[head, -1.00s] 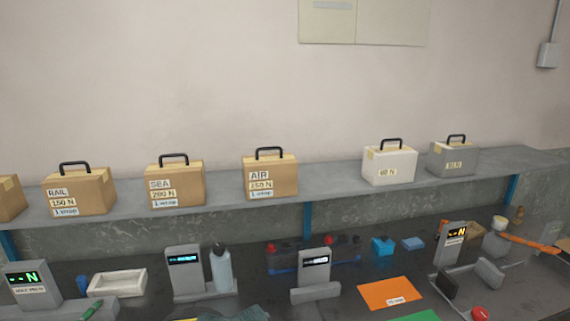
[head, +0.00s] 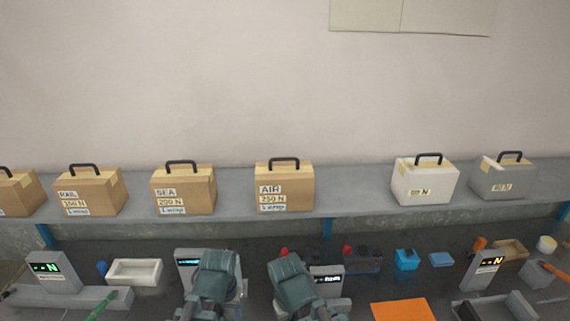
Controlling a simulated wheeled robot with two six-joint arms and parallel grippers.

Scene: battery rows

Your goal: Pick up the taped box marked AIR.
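The taped box marked AIR (head: 285,186) stands upright on the grey shelf, near the middle of the head view. It is brown card with tape on top, a black handle, and white labels reading AIR, 250 N and 1 wrap. Two teal parts of my arms rise at the bottom of the view, below the shelf and apart from the box. I see no gripper fingers on either arm, and nothing touches the AIR box.
Brown boxes marked SEA (head: 184,188) and RAIL (head: 91,190) stand left of it. A white box (head: 425,181) and a grey box (head: 503,177) stand right. The shelf (head: 350,190) is bare on both sides of AIR. Gauges and trays crowd the bench below.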

